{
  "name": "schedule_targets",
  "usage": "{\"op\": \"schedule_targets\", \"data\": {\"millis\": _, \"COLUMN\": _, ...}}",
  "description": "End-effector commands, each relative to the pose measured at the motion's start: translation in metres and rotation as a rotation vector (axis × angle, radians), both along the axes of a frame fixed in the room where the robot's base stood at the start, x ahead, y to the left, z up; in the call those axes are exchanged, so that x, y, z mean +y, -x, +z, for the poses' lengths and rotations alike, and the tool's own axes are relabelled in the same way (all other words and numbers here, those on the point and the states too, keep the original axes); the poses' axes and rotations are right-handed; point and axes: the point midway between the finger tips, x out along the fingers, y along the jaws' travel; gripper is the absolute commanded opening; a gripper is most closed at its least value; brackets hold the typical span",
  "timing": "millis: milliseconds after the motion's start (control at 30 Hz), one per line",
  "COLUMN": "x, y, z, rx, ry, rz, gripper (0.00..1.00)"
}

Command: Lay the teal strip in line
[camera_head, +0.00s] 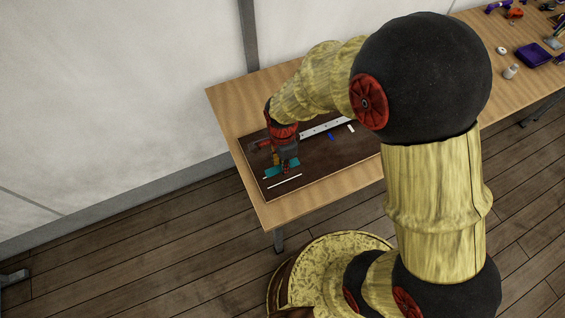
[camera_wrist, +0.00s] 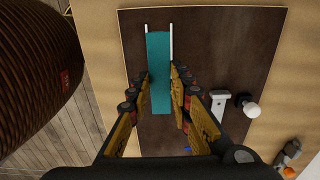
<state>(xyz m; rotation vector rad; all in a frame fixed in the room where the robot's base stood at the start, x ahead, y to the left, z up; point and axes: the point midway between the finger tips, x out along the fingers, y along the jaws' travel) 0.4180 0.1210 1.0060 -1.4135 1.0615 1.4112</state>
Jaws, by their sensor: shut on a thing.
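The teal strip (camera_wrist: 159,55) runs lengthwise between the fingers of my gripper (camera_wrist: 162,78) in the wrist view. My gripper is shut on the strip, one finger along each long side. The strip's far end lies between two thin white lines (camera_wrist: 171,42), the right one showing longer than the left. In the head view my gripper (camera_head: 286,170) is low over the dark board (camera_head: 325,168), and parts of the teal strip (camera_head: 270,176) show on both sides of it. I cannot tell whether the strip touches the board.
A long white bar (camera_head: 322,128), a small blue piece (camera_head: 331,137) and a small white piece (camera_head: 351,129) are on the board. A white round knob (camera_wrist: 252,110) shows in the wrist view. A purple tray (camera_head: 534,55) and loose items stand at the table's far right.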

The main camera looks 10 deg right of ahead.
Motion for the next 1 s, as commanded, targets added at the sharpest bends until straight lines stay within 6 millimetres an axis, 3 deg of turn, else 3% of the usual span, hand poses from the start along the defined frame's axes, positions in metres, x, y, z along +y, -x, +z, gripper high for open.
{"op": "schedule_targets", "data": {"millis": 567, "x": 0.0, "y": 0.0, "z": -0.04, "rx": 0.001, "ry": 0.0, "rz": 0.0, "gripper": 0.02}}
{"op": "schedule_targets", "data": {"millis": 1000, "x": 0.0, "y": 0.0, "z": -0.035, "rx": 0.0, "ry": 0.0, "rz": 0.0, "gripper": 0.02}}
